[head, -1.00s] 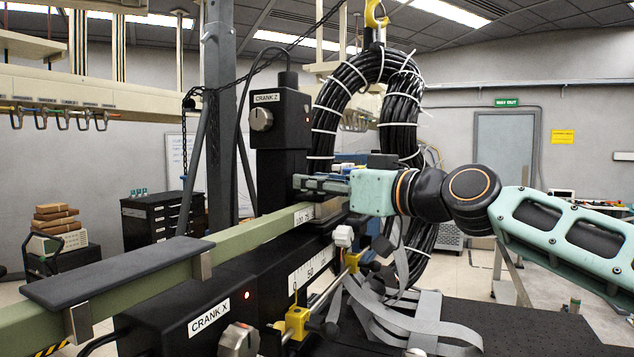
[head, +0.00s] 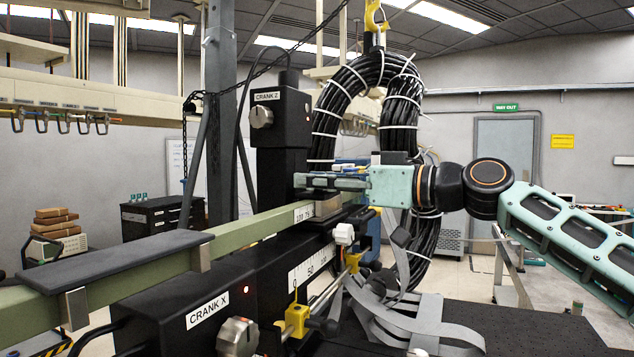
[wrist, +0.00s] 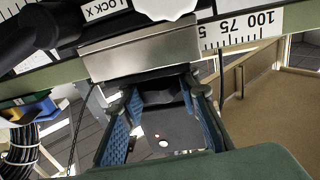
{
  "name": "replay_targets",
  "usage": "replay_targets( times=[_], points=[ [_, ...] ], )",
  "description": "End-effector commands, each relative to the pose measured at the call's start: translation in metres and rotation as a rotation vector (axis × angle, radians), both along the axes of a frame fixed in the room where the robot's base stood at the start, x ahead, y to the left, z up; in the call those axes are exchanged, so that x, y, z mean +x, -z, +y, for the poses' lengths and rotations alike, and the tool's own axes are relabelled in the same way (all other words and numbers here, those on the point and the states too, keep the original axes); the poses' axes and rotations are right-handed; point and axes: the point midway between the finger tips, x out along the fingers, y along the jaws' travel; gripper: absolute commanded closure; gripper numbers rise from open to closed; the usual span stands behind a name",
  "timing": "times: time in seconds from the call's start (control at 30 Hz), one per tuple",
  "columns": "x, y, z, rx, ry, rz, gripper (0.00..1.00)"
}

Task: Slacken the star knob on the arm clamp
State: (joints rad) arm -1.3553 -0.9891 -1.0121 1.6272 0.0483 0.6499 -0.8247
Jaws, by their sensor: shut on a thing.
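My gripper (head: 305,181) reaches in from the right, level, just above the green beam (head: 255,228) in front of the CRANK Z column. In the wrist view its blue-padded fingers (wrist: 160,92) close on a dark part (wrist: 160,84) at the edge of a bare metal clamp block (wrist: 150,48). This dark part sits where a star knob would be, but its outline is mostly hidden between the fingers. The clamp block also shows on the beam in the head view (head: 327,207). A white scalloped knob (wrist: 165,8) marked LOCK X is outside the fingers.
The black column (head: 283,135) stands behind my gripper. A hanging black cable coil (head: 400,110) is close behind my wrist. Below are the CRANK X housing (head: 190,312), a yellow clamp (head: 296,320) and loose grey straps (head: 410,320). A dark pad (head: 120,262) lies on the beam.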

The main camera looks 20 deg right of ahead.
Motion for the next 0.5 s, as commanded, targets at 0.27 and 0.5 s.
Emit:
replay_targets(
  times=[0.27,0.5],
  points=[
    [-0.0001,0.0002,0.0001,0.0,0.0,0.0,0.69],
    [0.0,0.0003,0.0,-0.001,0.001,0.001,0.52]
  ],
)
